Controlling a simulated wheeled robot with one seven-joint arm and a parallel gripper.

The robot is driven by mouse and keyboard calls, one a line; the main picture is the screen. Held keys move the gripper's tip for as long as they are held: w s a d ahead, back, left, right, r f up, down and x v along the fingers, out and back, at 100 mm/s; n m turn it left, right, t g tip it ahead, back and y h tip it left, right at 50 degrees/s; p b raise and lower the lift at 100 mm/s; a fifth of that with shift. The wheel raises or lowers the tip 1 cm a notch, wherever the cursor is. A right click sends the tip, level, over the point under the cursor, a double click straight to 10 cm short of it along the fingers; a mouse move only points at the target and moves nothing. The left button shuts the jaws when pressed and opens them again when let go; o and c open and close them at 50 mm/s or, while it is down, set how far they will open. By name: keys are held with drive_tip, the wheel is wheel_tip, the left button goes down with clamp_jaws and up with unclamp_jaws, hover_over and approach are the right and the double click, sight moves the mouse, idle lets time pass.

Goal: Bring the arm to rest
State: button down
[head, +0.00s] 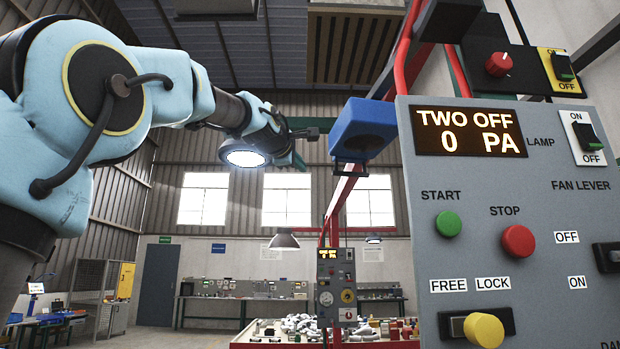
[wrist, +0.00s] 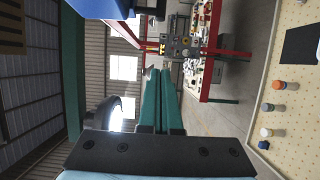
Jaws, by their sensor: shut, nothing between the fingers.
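My light blue arm (head: 135,90) is raised across the upper left of the head view and reaches toward the middle. My gripper (head: 299,161) is at its end, high in the air and partly hidden behind the wrist. In the wrist view my gripper (wrist: 159,75) shows two long green fingers lying side by side, shut and empty. A round lit lamp (head: 243,155) shows just below the wrist in the head view; I cannot tell whether they touch.
A grey control panel (head: 470,240) stands close at the right, its display reading "TWO OFF 0 PA". A blue box (head: 365,128) hangs on a red frame right of the gripper. A red-edged table (head: 270,345) with castings stands beyond. A speckled board (wrist: 295,110) holds small knobs.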

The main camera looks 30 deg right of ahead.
drive_tip(key=shift+s+a+b, duration=0.25)
drive_tip(key=shift+s+a, duration=0.1)
drive_tip(key=shift+a, duration=0.3)
drive_tip(key=shift+s+a+b, duration=0.25)
drive_tip(key=shift+s+a, duration=0.15)
drive_tip(key=shift+a, duration=0.2)
drive_tip(key=shift+s+a+b, duration=0.25)
drive_tip(key=shift+s+a, duration=0.1)
drive_tip(key=shift+a, duration=0.3)
drive_tip(key=w+a+f+m+g+y, duration=0.1)
drive_tip(key=w+a+f+y, duration=0.3)
drive_tip(key=f, duration=0.9)
drive_tip(key=w+a+f+m+g+y, duration=0.2)
drive_tip(key=a+f, duration=0.4)
drive_tip(key=f, duration=0.6)
drive_tip(key=w+a+f+m+g+y, duration=0.1)
drive_tip(key=w+a+f+y, duration=0.3)
drive_tip(key=f, duration=0.9)
drive_tip(key=s+a+f+m+g+y, duration=0.1)
drive_tip(key=s+a+f+m+g, duration=0.1)
drive_tip(key=s+a+f, duration=0.5)
drive_tip(key=s+a+f+m+g+y, duration=0.1)
drive_tip(key=s+a+f+m+g, duration=0.1)
drive_tip(key=s+a+f, duration=0.5)
drive_tip(key=s+a+f+m+g, duration=0.2)
drive_tip(key=s+a+f, duration=0.5)
drive_tip(key=f, duration=0.9)
drive_tip(key=shift+s+f+g+y, duration=0.2)
drive_tip(key=shift+s+g+y, duration=0.25)
drive_tip(key=shift+s, duration=0.45)
